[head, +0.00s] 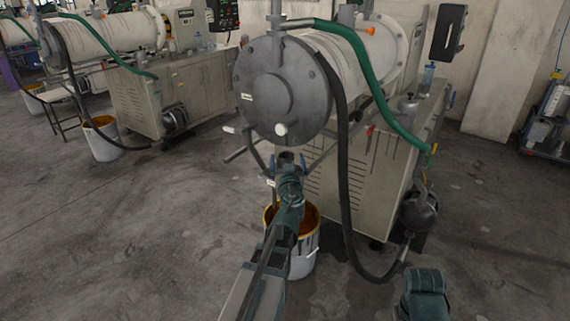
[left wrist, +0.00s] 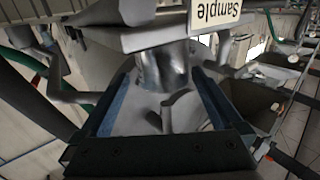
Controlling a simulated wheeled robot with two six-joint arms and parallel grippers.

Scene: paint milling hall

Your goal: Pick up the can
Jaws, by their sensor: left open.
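A small grey metal can (head: 287,157) appears just beyond my left gripper, in front of the mill's round end. In the left wrist view a grey metal body (left wrist: 165,65), seemingly the can, is between the two blue-lined fingers, against a grey shelf edge (left wrist: 150,38) with an upside-down "Sample" label (left wrist: 216,14). My left gripper (head: 288,168) is open, with one finger on each side of it. I cannot tell whether the fingers touch it. The gripper's fingers also show in the left wrist view (left wrist: 165,100).
A paint-stained white bucket (head: 303,252) stands below my left arm. The large mill (head: 282,90) and its cabinet (head: 350,185) are close behind. A black hose (head: 345,180) and green hose (head: 375,85) hang on the right.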

